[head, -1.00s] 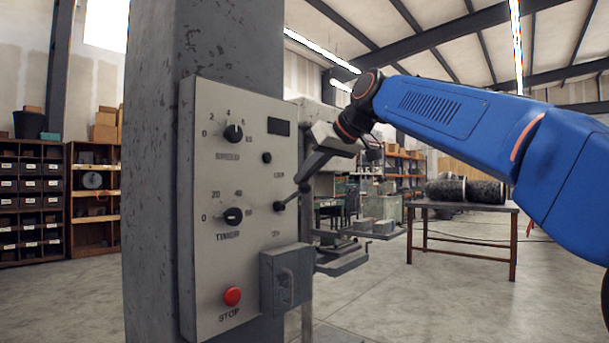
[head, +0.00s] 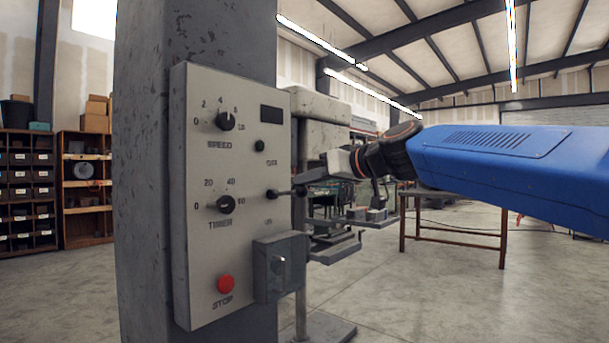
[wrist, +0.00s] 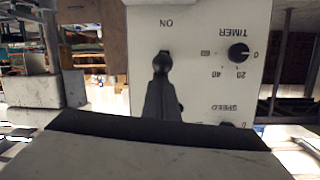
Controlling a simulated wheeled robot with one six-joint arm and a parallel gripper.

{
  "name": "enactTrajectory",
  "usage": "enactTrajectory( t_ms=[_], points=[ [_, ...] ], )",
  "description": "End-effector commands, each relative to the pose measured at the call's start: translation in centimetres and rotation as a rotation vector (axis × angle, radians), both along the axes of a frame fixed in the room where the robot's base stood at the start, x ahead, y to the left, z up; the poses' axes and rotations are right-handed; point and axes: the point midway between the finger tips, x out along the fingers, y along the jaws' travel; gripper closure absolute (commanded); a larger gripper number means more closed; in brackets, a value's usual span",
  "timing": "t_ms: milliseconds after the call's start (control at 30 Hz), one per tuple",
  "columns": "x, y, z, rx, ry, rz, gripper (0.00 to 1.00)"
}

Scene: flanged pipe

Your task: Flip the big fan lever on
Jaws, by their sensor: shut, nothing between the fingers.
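The big lever (head: 283,192) sticks out from the right part of the grey control panel (head: 210,140), between a blurred upper label and the lower label. It looks close to level, with a dark round mount at the panel. My gripper (head: 304,183) is shut and empty, its tip at the lever's outer end, seemingly from above; exact contact is unclear. In the wrist view, which is upside down, the lever's dark knob (wrist: 161,63) shows just past my shut fingers (wrist: 163,97), near the ON label (wrist: 166,22). My fingers hide the other label.
The panel also bears a speed dial (head: 225,121), a timer dial (head: 225,204), a red stop button (head: 226,284) and a grey box (head: 279,268) below the lever. A drill-press-like machine (head: 322,110) stands close behind. A table (head: 450,235) stands further right.

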Motion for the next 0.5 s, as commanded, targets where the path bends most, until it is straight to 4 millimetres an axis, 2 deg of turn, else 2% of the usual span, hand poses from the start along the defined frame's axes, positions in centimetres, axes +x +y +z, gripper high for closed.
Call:
enactTrajectory(
  t_ms=[267,500],
  points=[
    [-0.2,-0.3,-1.4,-0.001,0.001,0.0,1.0],
    [-0.5,-0.6,-3.8,0.0,0.003,0.001,1.0]
  ],
)
